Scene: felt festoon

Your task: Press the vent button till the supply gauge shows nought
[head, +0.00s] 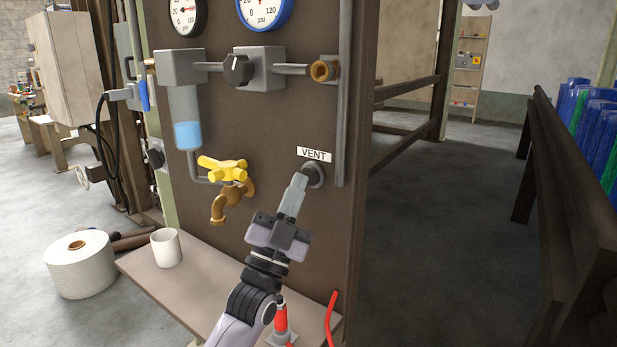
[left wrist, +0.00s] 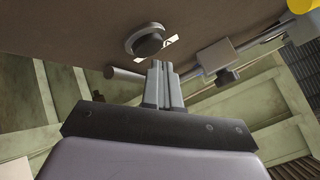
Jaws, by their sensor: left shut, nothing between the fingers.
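The dark round vent button (head: 314,175) sits in a grey collar on the brown panel, under the white VENT label (head: 314,154). It also shows in the left wrist view (left wrist: 149,44). My left gripper (head: 299,181) is shut and empty, its fingertips close beside the button; I cannot tell whether they touch it. The fingertips show just below the button in the left wrist view (left wrist: 159,66). A black-rimmed gauge (head: 186,16) and a blue-rimmed gauge (head: 263,13) are cut off by the top edge. Which is the supply gauge, and their readings, I cannot tell. My right gripper is out of view.
The panel also carries a dark knob (head: 237,70), a brass fitting (head: 324,70), a bowl with blue liquid (head: 187,134) and a yellow-handled tap (head: 222,166). A white cup (head: 166,247) stands on the shelf (head: 150,276) below. Open floor lies right of the panel.

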